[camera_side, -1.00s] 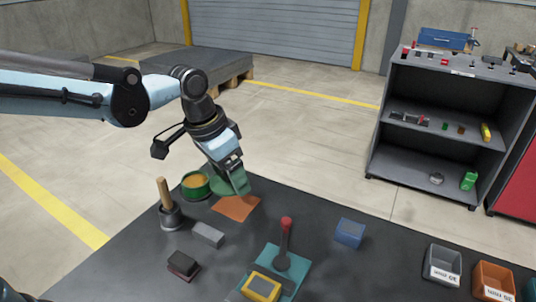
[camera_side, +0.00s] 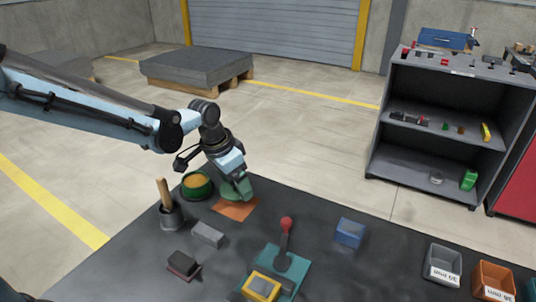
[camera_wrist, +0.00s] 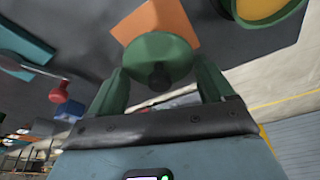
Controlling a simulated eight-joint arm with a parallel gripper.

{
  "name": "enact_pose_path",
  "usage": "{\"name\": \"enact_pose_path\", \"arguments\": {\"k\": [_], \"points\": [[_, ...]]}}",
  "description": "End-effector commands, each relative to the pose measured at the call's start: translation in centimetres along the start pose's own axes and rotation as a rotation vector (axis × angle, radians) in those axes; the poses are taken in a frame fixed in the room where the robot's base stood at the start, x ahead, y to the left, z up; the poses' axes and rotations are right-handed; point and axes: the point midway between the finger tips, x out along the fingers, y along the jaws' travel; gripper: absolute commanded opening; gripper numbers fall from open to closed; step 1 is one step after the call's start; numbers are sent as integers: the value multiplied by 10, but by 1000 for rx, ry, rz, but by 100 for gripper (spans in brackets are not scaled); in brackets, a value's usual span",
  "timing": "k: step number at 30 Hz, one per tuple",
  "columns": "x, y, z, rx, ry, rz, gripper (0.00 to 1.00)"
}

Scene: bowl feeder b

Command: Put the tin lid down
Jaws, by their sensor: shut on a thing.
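The tin lid (camera_wrist: 150,52) is a green disc with a dark knob. It sits between the two green fingers of my gripper (camera_wrist: 160,85), which is shut on it. In the side view, my gripper (camera_side: 236,190) is over the back edge of the orange square mat (camera_side: 236,212), and its fingers partly hide the lid. I cannot tell whether the lid touches the mat. The wrist view shows the mat (camera_wrist: 160,22) just beyond the lid. The open green tin (camera_side: 197,192), with yellowish contents, stands left of my gripper.
A pot with a wooden handle (camera_side: 171,215), a grey block (camera_side: 207,234) and a dark red-and-black block (camera_side: 184,265) are on the table's left. A red-knobbed lever on a teal plate (camera_side: 290,262) and a blue box (camera_side: 350,232) stand to the right.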

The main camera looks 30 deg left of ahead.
Motion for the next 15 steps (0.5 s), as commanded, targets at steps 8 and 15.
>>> {"name": "enact_pose_path", "arguments": {"k": [8,15], "points": [[31,-1,8,0,0,0,52],[40,-1,11,0,0,0,52]]}}
